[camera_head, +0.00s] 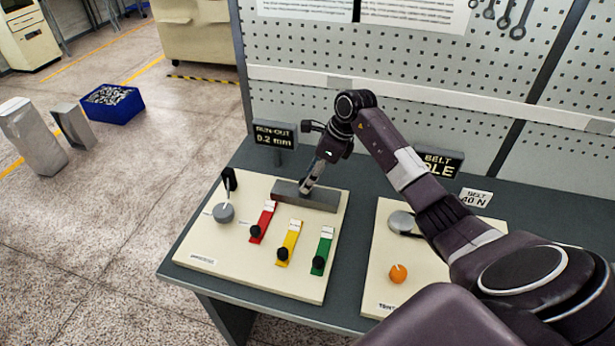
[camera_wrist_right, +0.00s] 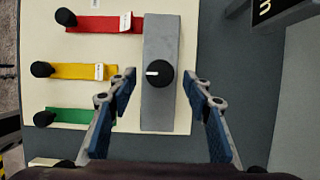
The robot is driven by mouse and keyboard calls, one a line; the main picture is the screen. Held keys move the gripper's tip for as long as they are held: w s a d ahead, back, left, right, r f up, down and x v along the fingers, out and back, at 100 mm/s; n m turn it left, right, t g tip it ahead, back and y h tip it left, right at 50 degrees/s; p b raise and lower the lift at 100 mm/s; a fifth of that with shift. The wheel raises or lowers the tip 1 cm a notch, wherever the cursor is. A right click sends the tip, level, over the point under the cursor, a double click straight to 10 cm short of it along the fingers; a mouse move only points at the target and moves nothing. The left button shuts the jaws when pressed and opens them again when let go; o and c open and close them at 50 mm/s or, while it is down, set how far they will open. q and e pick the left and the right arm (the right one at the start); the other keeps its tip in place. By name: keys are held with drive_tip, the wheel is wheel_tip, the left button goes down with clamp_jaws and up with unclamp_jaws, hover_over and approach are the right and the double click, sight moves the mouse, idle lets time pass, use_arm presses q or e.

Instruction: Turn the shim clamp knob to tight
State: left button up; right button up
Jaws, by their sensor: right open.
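A round black knob (camera_wrist_right: 158,73) with a white pointer line sits on a grey bar (camera_wrist_right: 160,115) in the right wrist view. Its pointer lies across the bar, toward the left of the picture. In the head view the grey bar (camera_head: 325,201) lies at the back of the cream panel (camera_head: 205,250), and my gripper covers the knob. My right gripper (camera_head: 306,187) is over the bar. In the wrist view its open fingers (camera_wrist_right: 159,84) stand on either side of the knob, apart from it. Their height relative to the knob is unclear. My left gripper is not in view.
Red (camera_head: 262,222), yellow (camera_head: 289,243) and green (camera_head: 322,251) levers with black knobs stand in front of the bar. A grey dial (camera_head: 223,212) is to their left. A run-out sign (camera_head: 275,134) stands behind. A second panel with an orange knob (camera_head: 398,273) lies right.

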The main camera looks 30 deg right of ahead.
drive_tip(key=shift+x, duration=1.05)
drive_tip(key=shift+c, duration=0.4)
drive_tip(key=c, duration=1.1)
drive_tip(key=shift+o, duration=0.2)
